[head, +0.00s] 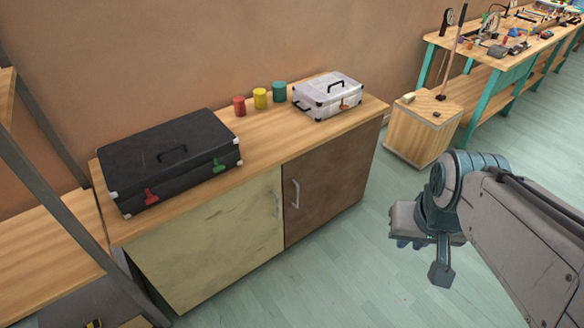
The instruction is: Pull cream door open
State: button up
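The cream door (212,250) is the left door of a low wooden cabinet and looks shut. Its grey bar handle (277,204) stands upright near its right edge, beside the brown door (325,188), which looks shut too and has its own handle (295,194). My gripper (408,242) is to the right of the cabinet, over the floor and apart from both doors. It points down, and its fingers are small and partly hidden, so I cannot tell whether they are open.
On the cabinet top (262,136) stand a black case (165,165), red, yellow and green cups (260,98) and a clear-sided case (328,96). A wooden box (420,135) is at the right. A metal-framed shelf (50,160) stands close on the left. The floor (330,285) before the cabinet is clear.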

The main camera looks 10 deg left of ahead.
aim_at(190, 258)
jog(key=u, duration=0.6)
jog(key=i, duration=0.85)
jog(key=u, duration=0.85)
